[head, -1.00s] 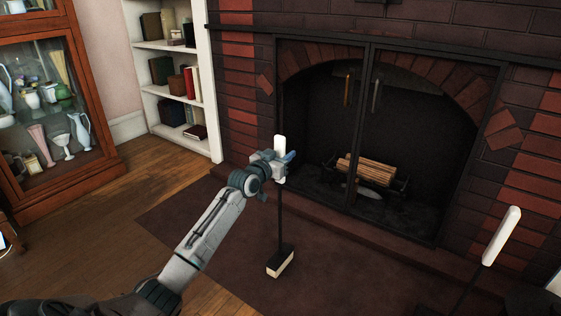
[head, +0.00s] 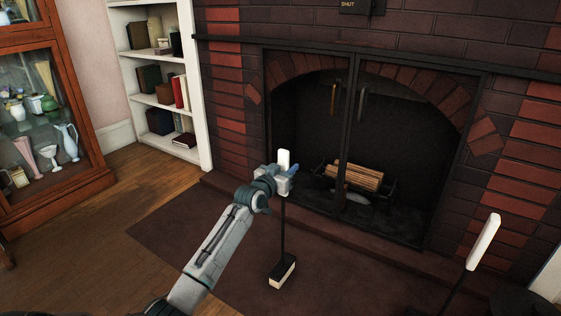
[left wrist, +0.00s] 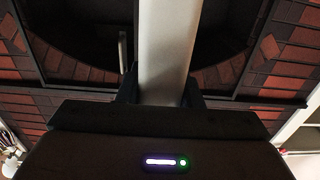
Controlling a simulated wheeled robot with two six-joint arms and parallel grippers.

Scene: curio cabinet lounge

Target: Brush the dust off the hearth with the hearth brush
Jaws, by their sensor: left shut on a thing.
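My left gripper (head: 277,180) is shut on the white handle (head: 284,159) of the hearth brush. The brush hangs upright from it on a thin dark shaft, with its block head and pale bristles (head: 283,276) low over the dark red hearth (head: 205,245). I cannot tell whether the bristles touch the hearth. In the left wrist view the pale handle (left wrist: 165,50) stands between the fingers. I cannot make out dust on the hearth. My right gripper is not in view.
The brick fireplace has glass doors (head: 352,150) with logs (head: 355,177) behind them. A second white-handled tool (head: 483,241) stands at the right. A white bookshelf (head: 203,90) and a glass curio cabinet (head: 85,188) stand at the left. The hearth around the brush looks clear.

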